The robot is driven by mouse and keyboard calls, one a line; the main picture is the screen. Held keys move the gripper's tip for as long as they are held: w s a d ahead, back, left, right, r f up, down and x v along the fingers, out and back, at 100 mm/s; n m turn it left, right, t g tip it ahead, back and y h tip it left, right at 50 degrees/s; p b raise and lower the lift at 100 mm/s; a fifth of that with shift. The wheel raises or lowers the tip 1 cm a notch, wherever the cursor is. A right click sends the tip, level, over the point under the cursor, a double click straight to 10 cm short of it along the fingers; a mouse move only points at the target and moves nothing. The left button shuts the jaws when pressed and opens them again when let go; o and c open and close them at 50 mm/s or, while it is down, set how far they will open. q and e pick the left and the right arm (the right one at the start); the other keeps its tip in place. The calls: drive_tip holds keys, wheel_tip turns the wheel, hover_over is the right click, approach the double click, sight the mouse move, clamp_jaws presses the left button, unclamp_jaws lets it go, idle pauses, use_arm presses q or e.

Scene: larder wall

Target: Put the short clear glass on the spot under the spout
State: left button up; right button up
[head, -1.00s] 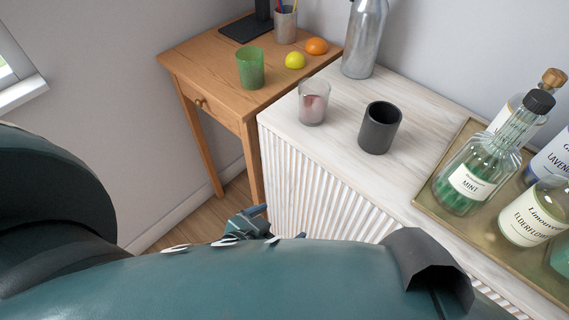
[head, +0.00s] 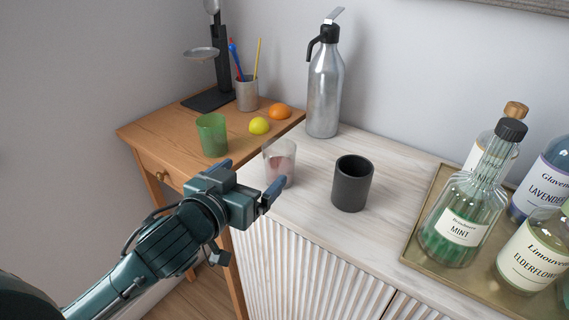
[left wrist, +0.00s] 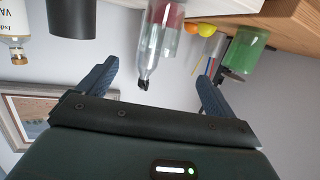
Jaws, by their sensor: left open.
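The short clear glass (head: 279,163), with a pinkish lower part, stands upright on the pale sideboard near its left end. A metal siphon bottle (head: 324,95) with a black head and a short side spout (head: 312,47) stands behind it at the wall. No marked spot shows under the spout. My left gripper (head: 250,175) is open and empty, just left of and in front of the glass. In the left wrist view, which is upside down, the glass (left wrist: 174,13) shows beyond the open fingers, overlapping the bottle (left wrist: 152,48). My right gripper is not in view.
A dark cup (head: 352,184) stands right of the glass. A tray (head: 417,248) of bottles is further right. On the wooden table (head: 150,131) at left are a green glass (head: 212,135), a lemon (head: 259,126), an orange (head: 279,111), a pencil cup (head: 246,93) and a black stand (head: 221,65).

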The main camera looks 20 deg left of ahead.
sight(285, 146)
use_arm(q)
drive_tip(key=x, duration=1.2)
drive_tip(key=shift+w+d+p, duration=0.15)
drive_tip(key=shift+p, duration=0.2)
drive_tip(key=c, duration=1.3)
drive_tip(key=shift+r, duration=0.1)
drive_tip(key=shift+c, duration=0.7)
drive_tip(key=shift+r, duration=0.1)
